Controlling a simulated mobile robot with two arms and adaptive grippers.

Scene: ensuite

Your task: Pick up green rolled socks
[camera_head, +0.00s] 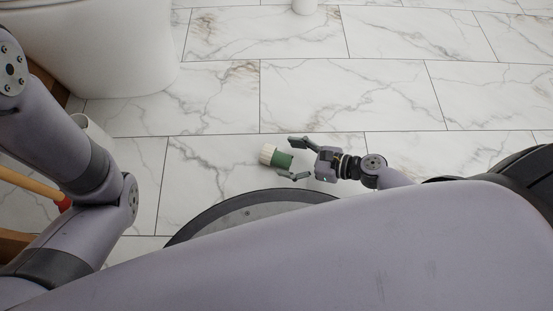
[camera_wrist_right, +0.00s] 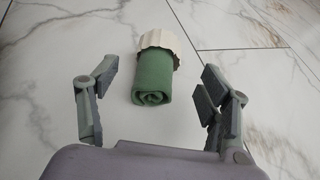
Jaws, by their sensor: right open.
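The green rolled socks (camera_head: 282,160) lie on the marble floor, with a cream ribbed cuff (camera_head: 267,154) at the end away from my gripper. In the right wrist view the green roll (camera_wrist_right: 153,78) lies ahead of the palm, its spiral end toward me and its cream cuff (camera_wrist_right: 160,42) at the far end. My right gripper (camera_head: 292,158) is open, its fingers on either side of the roll's near end. In the right wrist view the gripper (camera_wrist_right: 152,85) shows gaps between both fingers and the socks. My left gripper is out of view.
A white toilet (camera_head: 100,45) stands at the upper left. A white bin-like container (camera_head: 92,132) and a wooden handle with a red end (camera_head: 35,187) are at the left, partly behind my left arm.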

